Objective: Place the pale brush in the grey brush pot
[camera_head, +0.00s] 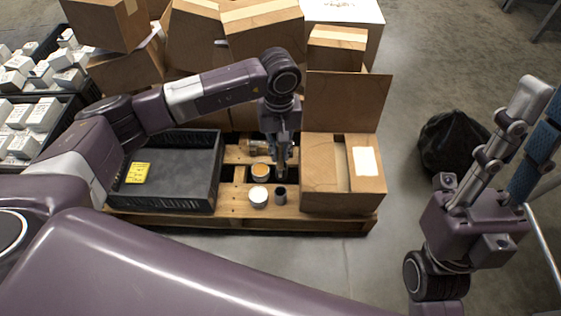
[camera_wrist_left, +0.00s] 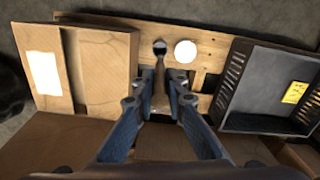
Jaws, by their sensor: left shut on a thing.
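My left gripper (camera_head: 282,166) points down over the pallet, just behind the small grey brush pot (camera_head: 281,194). In the left wrist view its two fingers (camera_wrist_left: 160,86) are shut on the pale brush (camera_wrist_left: 159,73), a slim stick whose far end points at the dark mouth of the grey brush pot (camera_wrist_left: 160,46). The brush is mostly hidden in the head view. I cannot tell whether its tip is inside the pot or only above or beside it. The pot stands upright.
A white-topped tin (camera_head: 259,196) stands just left of the pot, with an orange-topped tin (camera_head: 261,171) behind it. A black crate (camera_head: 213,185) lies left on the pallet (camera_head: 235,207). An open cardboard box (camera_head: 318,185) stands right. Cartons are stacked behind.

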